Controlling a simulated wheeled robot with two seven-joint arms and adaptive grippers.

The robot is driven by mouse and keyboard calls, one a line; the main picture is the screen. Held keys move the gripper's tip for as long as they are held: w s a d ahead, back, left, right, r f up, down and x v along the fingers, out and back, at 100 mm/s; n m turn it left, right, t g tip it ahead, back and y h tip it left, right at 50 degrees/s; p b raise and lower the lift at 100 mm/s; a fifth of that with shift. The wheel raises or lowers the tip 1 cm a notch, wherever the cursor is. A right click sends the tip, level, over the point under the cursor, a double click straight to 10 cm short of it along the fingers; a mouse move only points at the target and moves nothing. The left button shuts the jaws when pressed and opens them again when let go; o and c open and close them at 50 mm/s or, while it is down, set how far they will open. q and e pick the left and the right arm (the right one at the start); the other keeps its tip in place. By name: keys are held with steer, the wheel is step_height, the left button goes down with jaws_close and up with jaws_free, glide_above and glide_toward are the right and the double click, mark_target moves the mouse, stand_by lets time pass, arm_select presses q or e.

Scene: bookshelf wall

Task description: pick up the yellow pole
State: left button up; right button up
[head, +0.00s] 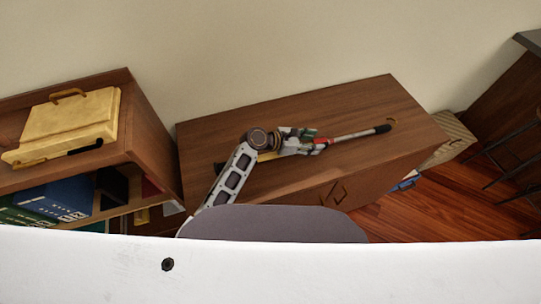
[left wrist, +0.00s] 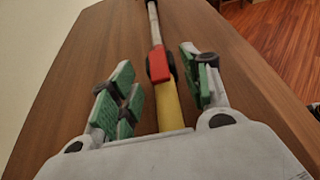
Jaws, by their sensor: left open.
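The yellow pole (head: 352,135) lies on top of a wooden cabinet (head: 370,100). It has a pale shaft, a red collar, a black grip and a small hook at its right end. In the left wrist view its yellow section (left wrist: 169,106) runs up between my fingers, with the red collar just ahead. My left gripper (head: 308,141) is open over the pole, with green-padded fingers (left wrist: 158,88) on either side of it. The pads appear apart from the pole. The arm and gripper hide part of the pole in the head view. My right gripper is not in view.
A bookshelf (head: 140,130) on the left bears a yellow case (head: 70,122) on top and binders (head: 60,195) inside. A cardboard box (head: 452,135) stands right of the cabinet. The wall is behind. Wood floor (head: 430,210) is open at right.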

arm_select(q)
jaws_close()
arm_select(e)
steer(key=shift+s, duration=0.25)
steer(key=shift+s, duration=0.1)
arm_select(q)
steer(key=shift+r, duration=0.2)
step_height(320, 180, up, 10)
steer(key=p, duration=0.1)
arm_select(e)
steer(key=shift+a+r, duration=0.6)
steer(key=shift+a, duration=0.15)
arm_select(q)
steer(key=shift+f, duration=0.1)
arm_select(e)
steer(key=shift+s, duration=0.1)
